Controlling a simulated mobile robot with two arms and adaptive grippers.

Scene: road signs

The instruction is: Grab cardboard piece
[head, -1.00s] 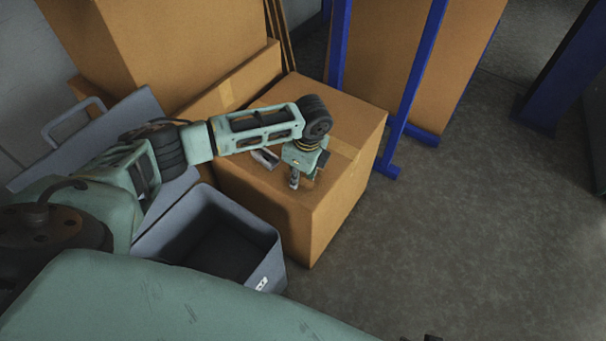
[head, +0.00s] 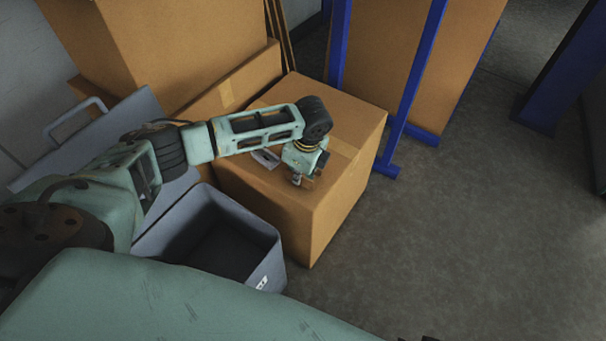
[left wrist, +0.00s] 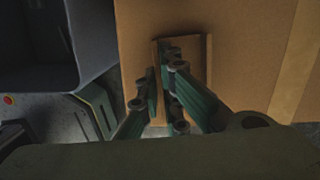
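My left gripper (head: 302,179) points down at the top of a large cardboard box (head: 345,190). In the left wrist view the two green fingers (left wrist: 160,90) are close together. They are shut on a thin, upright brown cardboard piece (left wrist: 158,112), which stands edge-on between them over the box top. In the head view the gripper mostly hides the piece. My right gripper is not in view.
An open grey bin (head: 262,262) stands beside the box at its left. Larger cardboard boxes (head: 165,45) are stacked behind. A blue frame (head: 408,95) stands at the back right. A small grey item (head: 266,158) lies on the box top. The floor at right is clear.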

